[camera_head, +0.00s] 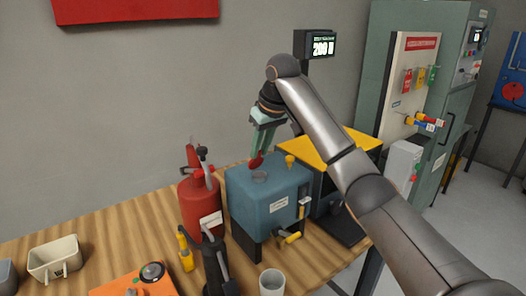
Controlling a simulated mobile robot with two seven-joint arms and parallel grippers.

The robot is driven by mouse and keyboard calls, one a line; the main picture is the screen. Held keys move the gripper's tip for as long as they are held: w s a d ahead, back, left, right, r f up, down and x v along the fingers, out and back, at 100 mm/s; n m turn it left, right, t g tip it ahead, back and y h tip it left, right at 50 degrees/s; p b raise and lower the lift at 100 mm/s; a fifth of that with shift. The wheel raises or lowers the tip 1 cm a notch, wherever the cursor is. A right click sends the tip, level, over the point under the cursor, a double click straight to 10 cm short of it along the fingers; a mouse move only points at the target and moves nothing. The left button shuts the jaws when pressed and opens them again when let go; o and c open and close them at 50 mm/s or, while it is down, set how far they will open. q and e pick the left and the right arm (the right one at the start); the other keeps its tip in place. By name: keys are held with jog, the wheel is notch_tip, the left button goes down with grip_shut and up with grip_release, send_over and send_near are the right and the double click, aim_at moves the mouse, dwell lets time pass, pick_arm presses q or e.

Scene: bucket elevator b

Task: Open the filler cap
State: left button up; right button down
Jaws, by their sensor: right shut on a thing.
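A blue tank (270,205) with a white label stands on the wooden table. On its top is a round grey opening (260,176), with no cap on it. My right gripper (257,152) reaches in from the right and points down above the tank's top. It is shut on a small red piece that looks like the filler cap (255,161). The cap is tilted and appears just above and behind the opening; whether it touches the tank I cannot tell. My left gripper is not in view.
A red canister (202,203) stands close left of the tank. A yellow-topped unit (320,148) stands close right, partly behind my arm. A dark tool (214,265), a grey cup (272,283) and an orange device (135,284) are in front. Bare table (110,220) lies to the left.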

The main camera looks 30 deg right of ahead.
jog(key=shift+w+g, duration=0.45)
jog(key=shift+g, duration=0.25)
jog(key=shift+w, duration=0.1)
jog(key=c, duration=0.7)
grip_release()
jog(key=shift+r, duration=0.1)
jog(key=v, duration=1.2)
jog(key=shift+r, duration=0.25)
